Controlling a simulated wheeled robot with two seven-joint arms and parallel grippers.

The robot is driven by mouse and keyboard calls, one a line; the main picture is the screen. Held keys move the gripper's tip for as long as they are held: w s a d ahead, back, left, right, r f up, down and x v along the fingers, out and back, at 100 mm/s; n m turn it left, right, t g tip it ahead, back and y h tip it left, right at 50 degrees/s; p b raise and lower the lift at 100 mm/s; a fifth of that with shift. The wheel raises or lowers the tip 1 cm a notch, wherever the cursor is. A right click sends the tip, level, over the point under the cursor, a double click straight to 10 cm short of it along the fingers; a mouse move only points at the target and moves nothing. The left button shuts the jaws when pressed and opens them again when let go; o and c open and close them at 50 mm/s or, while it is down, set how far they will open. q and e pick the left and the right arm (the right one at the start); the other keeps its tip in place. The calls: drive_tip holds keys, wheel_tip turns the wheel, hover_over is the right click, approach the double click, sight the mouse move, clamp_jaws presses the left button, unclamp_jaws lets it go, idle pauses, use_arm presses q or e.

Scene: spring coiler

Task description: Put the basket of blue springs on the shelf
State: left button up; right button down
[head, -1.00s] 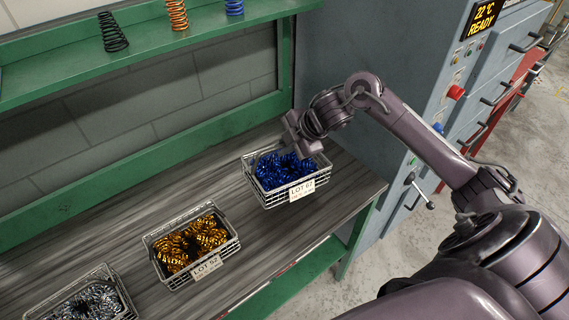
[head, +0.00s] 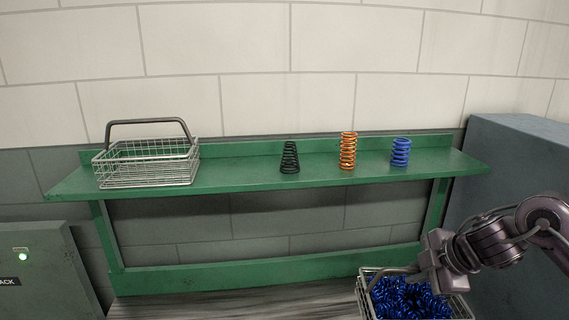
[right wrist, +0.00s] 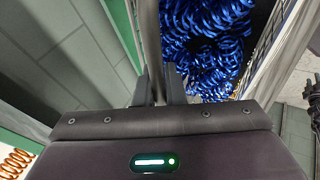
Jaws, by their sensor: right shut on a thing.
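The wire basket of blue springs (head: 364,293) is at the bottom right of the head view, cut off by the lower edge. Its blue springs (head: 405,300) also fill the top of the right wrist view (right wrist: 205,45). My right gripper (head: 425,272) is shut on the basket's grey handle (right wrist: 150,40), at the basket's top. Whether the basket's bottom touches the bench is hidden. The green shelf (head: 235,176) runs across the middle of the head view, higher than the basket. My left gripper is not in view.
An empty wire basket (head: 147,172) with a raised handle stands at the shelf's left. A black spring (head: 290,158), an orange spring (head: 348,151) and a blue spring (head: 401,153) stand on its right half. Shelf between basket and black spring is bare. A grey cabinet (head: 520,160) stands at right.

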drive_tip(key=s+a+r, duration=0.1)
drive_tip(key=a+r, duration=0.1)
drive_tip(key=a, duration=1.2)
drive_tip(key=s+a+f+m+t+h+b, duration=0.1)
drive_tip(key=s+a+m+h, duration=0.3)
drive_tip(key=s+a, duration=0.5)
drive_tip(key=d+r+m+g+h+b, duration=0.1)
drive_tip(key=d+m+h, duration=0.4)
drive_tip(key=d+m, duration=0.6)
drive_tip(key=shift+w+d+g, duration=0.4)
drive_tip(key=shift+d+g, duration=0.3)
drive_tip(key=shift+g, duration=0.2)
drive_tip(key=shift+r, duration=0.1)
